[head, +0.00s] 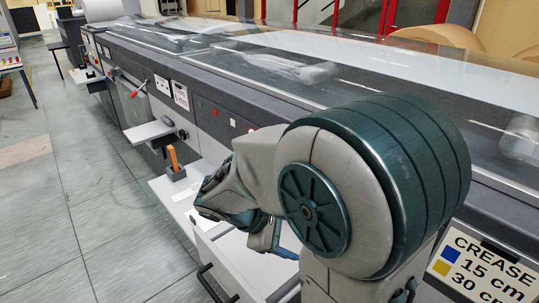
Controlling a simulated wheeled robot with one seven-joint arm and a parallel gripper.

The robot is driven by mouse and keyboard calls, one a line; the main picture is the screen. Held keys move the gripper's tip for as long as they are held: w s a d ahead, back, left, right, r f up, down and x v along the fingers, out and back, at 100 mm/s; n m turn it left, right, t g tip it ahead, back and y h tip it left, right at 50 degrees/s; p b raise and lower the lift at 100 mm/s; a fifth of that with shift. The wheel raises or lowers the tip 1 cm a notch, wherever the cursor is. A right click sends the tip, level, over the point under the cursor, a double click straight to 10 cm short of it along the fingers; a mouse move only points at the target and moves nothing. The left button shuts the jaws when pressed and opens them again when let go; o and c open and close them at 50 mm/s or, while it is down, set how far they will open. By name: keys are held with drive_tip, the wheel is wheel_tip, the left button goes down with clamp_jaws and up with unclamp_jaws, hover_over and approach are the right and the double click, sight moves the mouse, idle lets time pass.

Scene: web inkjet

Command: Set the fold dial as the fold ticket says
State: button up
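A sign (482,268) at the lower right reads CREASE, with 15 cm beside a blue square and 30 cm beside a yellow square. I cannot make out a fold dial or a fold ticket by name; two small white plates (181,96) with dark marks sit on the machine front, too small to read. My gripper (264,238) is low in the middle, close to the machine front and above a white drawer-like box. My arm covers much of it, so its fingers are unclear.
The long grey machine (228,111) with a clear cover runs into the distance. A red-tipped lever (139,89), a pale shelf (149,131) and an orange item in a dark holder (174,163) stick out from its front. The tiled floor (82,205) at left is mostly clear.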

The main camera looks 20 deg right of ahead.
drive_tip(key=w+a+r+n+t+h+p, duration=0.1)
drive_tip(key=w+a+r+n+t+h, duration=0.1)
drive_tip(key=w+n+t+h, duration=0.35)
drive_tip(key=w+a+r+n+t+h+p, duration=0.1)
drive_tip(key=w+a+n+t+h+p, duration=0.15)
drive_tip(key=w+n, duration=0.5)
drive_tip(key=w+d+m+p, duration=0.1)
drive_tip(key=w+d, duration=0.5)
drive_tip(key=d, duration=0.6)
drive_tip(key=shift+w+d+r+g+p, duration=0.2)
drive_tip(key=shift+g+p, duration=0.1)
drive_tip(key=shift+p, duration=0.35)
drive_tip(key=shift+f, duration=0.1)
drive_tip(key=shift+c, duration=0.3)
drive_tip(key=c, duration=0.9)
